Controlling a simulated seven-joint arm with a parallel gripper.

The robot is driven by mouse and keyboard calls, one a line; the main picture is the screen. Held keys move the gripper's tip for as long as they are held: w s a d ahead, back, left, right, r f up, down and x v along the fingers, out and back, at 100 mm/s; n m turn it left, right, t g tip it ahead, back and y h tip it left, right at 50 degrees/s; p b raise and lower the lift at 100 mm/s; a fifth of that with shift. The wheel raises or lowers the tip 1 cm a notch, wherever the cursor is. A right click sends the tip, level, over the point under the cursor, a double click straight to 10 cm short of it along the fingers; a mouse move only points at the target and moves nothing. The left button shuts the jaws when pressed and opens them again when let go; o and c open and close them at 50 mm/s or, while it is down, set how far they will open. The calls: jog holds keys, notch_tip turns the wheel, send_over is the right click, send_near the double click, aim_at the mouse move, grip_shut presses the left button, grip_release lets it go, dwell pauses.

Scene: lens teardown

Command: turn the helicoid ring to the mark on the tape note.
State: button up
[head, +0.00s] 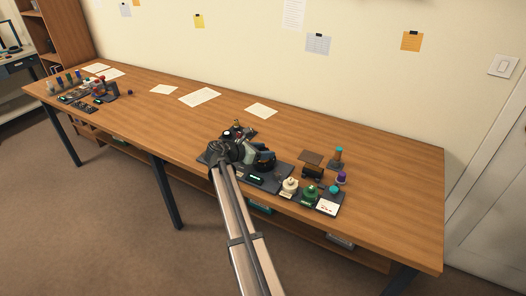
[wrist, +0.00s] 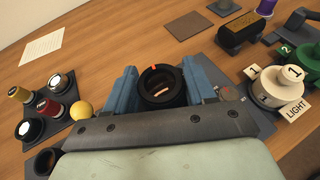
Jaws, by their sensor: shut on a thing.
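The helicoid ring (wrist: 163,88) is a dark round ring with a short orange-red mark on its far rim, in the middle of the wrist view. My gripper (wrist: 160,80) has one blue finger on each side of it and is shut on it. Inside the ring is a dark opening with a small pale orange glint. In the head view my gripper (head: 264,158) is over the dark mat, and the ring is too small or hidden to tell. I cannot make out a tape note for certain; a small reddish patch lies on the base right of the ring.
Right of the ring stand a cream round pot (wrist: 276,88) labelled 1 and LIGHT, and a green one (wrist: 306,57). A black block (wrist: 243,35) is behind. Papers lie along the table (head: 390,190).

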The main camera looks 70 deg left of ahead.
aim_at(263, 150)
jog(key=m+h, duration=0.4)
jog(key=h, duration=0.1)
jog(key=shift+a+t, duration=0.3)
jog(key=shift+t, duration=0.1)
jog(key=shift+d+m+g+h, duration=0.2)
jog(key=shift+m+g+h, duration=0.3)
jog(key=shift+m+h, duration=2)
jog(key=o, duration=1)
jog(key=shift+c, duration=0.2)
jog(key=shift+r, duration=0.1)
notch_tip(263, 150, up, 10)
jog(key=shift+f, duration=0.1)
